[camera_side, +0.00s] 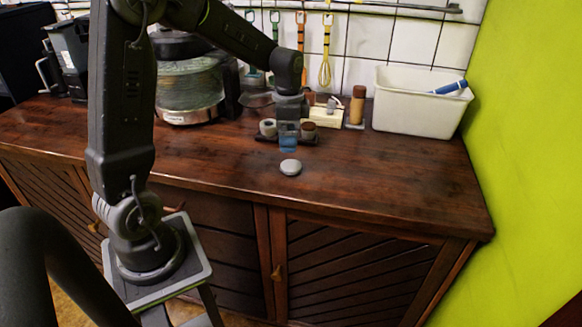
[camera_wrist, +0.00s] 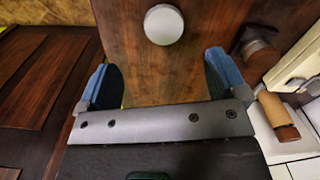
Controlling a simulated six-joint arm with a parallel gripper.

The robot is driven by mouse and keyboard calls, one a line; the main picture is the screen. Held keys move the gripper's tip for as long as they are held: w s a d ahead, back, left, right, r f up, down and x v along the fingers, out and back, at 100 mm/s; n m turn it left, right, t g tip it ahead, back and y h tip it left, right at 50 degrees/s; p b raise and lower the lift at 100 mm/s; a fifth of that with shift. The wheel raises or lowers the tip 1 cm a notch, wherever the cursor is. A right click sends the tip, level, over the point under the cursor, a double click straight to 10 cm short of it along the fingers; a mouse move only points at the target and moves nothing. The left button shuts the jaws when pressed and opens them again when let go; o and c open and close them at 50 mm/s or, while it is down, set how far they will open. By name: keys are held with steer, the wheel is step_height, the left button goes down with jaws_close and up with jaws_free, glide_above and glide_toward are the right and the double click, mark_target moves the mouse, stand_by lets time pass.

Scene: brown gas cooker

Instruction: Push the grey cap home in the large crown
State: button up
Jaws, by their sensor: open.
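The grey cap (camera_side: 290,167) is a light grey, round, flat-topped disc lying alone on the wooden top, apart from any crown. It also shows in the wrist view (camera_wrist: 163,24), at the top, beyond my fingertips. My gripper (camera_side: 288,138) points down above the wood, a little behind the cap. In the wrist view its blue fingers (camera_wrist: 158,62) are wide apart with bare wood between them. A pale ring-like piece (camera_side: 268,128) and a brown round piece (camera_side: 309,130) stand on a dark base on either side of my gripper. I cannot tell which is the large crown.
A cream block (camera_side: 325,116), a brown-topped bottle (camera_side: 357,105) and a white tub (camera_side: 417,103) stand behind, near the tiled wall. A large round glass-sided pot (camera_side: 190,88) stands at the left. The wood in front and to the right is clear.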

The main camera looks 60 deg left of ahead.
glide_above(292, 165)
steer(key=s, duration=0.1)
step_height(292, 165, down, 4)
steer(key=shift+f, duration=0.1)
steer(key=shift+w+f, duration=0.25)
steer(key=shift+f, duration=1.05)
steer(key=shift+w+f, duration=0.2)
steer(key=shift+f, duration=1.1)
steer(key=shift+c, duration=0.5)
steer(key=c, duration=0.9)
steer(key=shift+c, duration=0.2)
steer(key=shift+r, duration=0.2)
